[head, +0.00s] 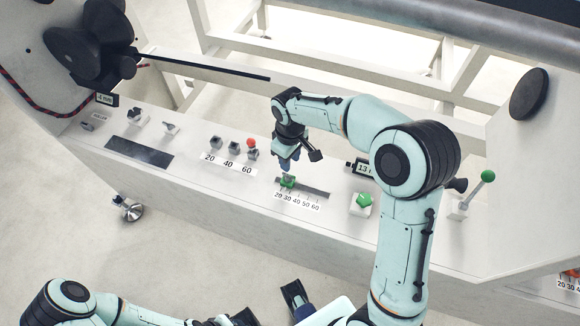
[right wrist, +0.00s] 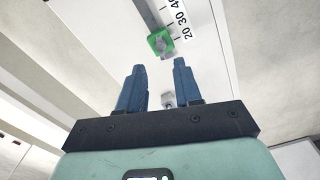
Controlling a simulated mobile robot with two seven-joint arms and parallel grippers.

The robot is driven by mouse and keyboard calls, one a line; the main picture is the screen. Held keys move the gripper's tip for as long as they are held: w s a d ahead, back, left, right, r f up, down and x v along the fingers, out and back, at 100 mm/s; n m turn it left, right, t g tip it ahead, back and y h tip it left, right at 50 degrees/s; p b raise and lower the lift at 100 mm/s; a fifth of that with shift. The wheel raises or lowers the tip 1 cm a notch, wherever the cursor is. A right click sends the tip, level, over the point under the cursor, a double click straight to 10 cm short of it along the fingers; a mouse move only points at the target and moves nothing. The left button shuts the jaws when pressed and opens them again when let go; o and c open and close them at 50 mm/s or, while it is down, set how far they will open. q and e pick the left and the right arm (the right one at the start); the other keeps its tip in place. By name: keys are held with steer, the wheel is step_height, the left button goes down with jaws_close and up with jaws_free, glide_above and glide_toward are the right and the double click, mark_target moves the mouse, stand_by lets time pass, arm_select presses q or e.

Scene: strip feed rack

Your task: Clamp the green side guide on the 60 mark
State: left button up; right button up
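The green side guide (head: 287,182) sits on a dark slotted rail (head: 315,191) near the 20 and 30 end of a printed scale (head: 298,202) running 20 to 60. In the right wrist view the green guide (right wrist: 160,41) is beyond the fingertips, beside the 20 and 30 figures. My right gripper (head: 286,166) is just above the guide in the head view. Its two blue fingers (right wrist: 158,68) are apart with nothing between them. A dark and blue part of what looks like my left gripper (head: 297,300) shows at the bottom edge; its fingertips are unclear.
A lever with a green ball (head: 488,176) and a green knob (head: 363,201) stand right of the rail. A display (head: 362,169) is partly behind my right arm. Left are a red-topped knob (head: 252,146), a 20-40-60 scale (head: 228,163) and a dark plate (head: 139,152).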

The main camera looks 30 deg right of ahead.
step_height(320, 180, up, 5)
steer(key=shift+r, duration=0.1)
stand_by(0.7)
